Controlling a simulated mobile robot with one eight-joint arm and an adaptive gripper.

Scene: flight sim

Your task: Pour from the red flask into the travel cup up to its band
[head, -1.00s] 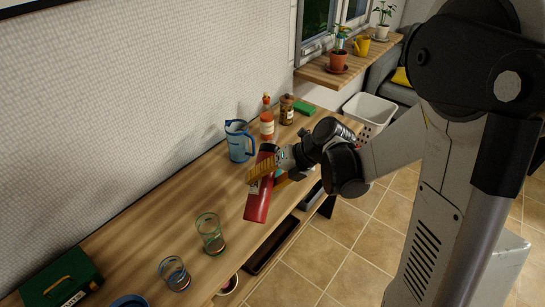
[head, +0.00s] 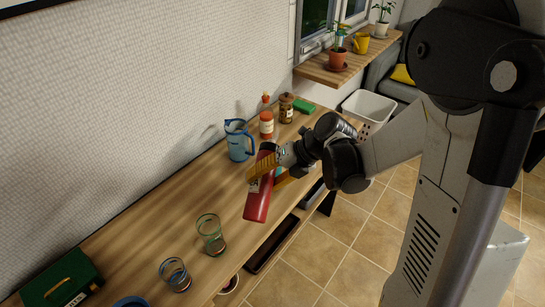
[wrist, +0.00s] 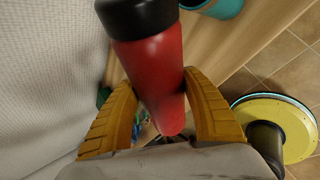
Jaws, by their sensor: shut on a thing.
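The red flask (head: 259,200) is held in my gripper (head: 267,174), over the wooden counter. Its body leans in the head view, and its dark end is up. In the wrist view the flask (wrist: 155,65) stands between the two yellow fingers of my gripper (wrist: 165,112), which are closed on its sides; its black end is at the top of the picture. A teal cup-like thing, likely the travel cup, shows in part behind the flask and fingers (head: 279,172). Its edge also shows at the top of the wrist view (wrist: 224,7). Its band and inside are not visible.
A blue jug (head: 239,143), a red sauce bottle (head: 266,125), a brown jar (head: 286,109) and a green block (head: 304,107) stand behind. Two glasses (head: 210,238) (head: 174,276) and a green box (head: 62,284) are at the near left. The counter (head: 150,215) is bare along the wall.

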